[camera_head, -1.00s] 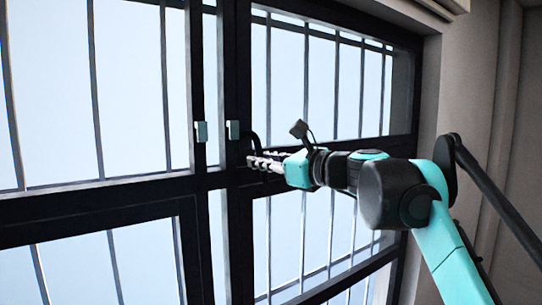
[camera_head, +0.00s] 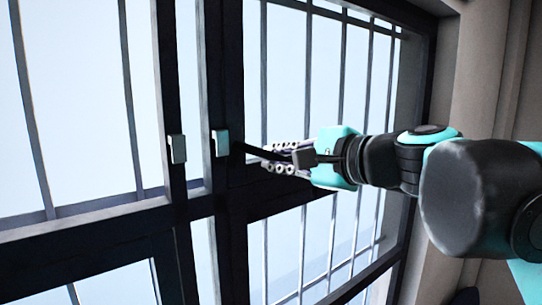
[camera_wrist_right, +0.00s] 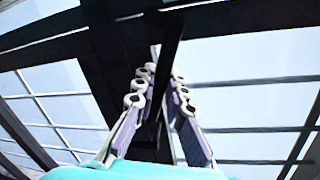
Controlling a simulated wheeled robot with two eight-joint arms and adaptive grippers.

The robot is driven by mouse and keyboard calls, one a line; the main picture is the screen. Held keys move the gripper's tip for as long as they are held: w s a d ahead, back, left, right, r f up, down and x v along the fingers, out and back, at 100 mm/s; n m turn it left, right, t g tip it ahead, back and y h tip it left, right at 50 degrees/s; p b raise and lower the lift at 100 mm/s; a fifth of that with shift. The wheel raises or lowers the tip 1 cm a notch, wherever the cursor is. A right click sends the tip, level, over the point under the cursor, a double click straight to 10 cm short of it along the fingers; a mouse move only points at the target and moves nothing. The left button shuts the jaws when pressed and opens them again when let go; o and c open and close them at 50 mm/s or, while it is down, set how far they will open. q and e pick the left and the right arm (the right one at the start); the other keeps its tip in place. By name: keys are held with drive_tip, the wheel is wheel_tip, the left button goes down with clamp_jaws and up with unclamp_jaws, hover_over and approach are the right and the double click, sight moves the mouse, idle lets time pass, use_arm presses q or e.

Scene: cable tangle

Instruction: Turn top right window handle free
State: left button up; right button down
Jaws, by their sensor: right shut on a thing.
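The top right window handle (camera_head: 250,151) is a dark bar. It sticks out to the right, nearly level, from a pale block (camera_head: 221,143) on the dark window frame. My right gripper (camera_head: 270,157) comes in from the right and is shut on the handle, one finger above it and one below. In the right wrist view the dark handle (camera_wrist_right: 172,38) runs between the two fingers (camera_wrist_right: 163,78). The fingers hide part of the handle. My left gripper is not in view.
A second pale block (camera_head: 177,149) sits on the frame post to the left. Dark cross rails (camera_head: 105,217) and thin vertical bars (camera_head: 133,110) cross the bright panes. A grey wall (camera_head: 478,70) stands at the right, behind my right arm.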

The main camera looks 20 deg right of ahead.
drive_tip(key=shift+w+d+r+n+h+p, duration=0.1)
drive_tip(key=shift+r+n+h+p, duration=0.35)
drive_tip(key=shift+n, duration=0.5)
drive_tip(key=shift+d+r+n+h+p, duration=0.15)
drive_tip(key=shift+r+n+p, duration=0.2)
drive_tip(key=shift+r+n, duration=0.45)
drive_tip(key=shift+f+n, duration=0.1)
drive_tip(key=shift+n, duration=0.15)
drive_tip(key=c, duration=1.5)
unclamp_jaws()
drive_tip(key=shift+c, duration=0.2)
drive_tip(key=shift+a, duration=0.1)
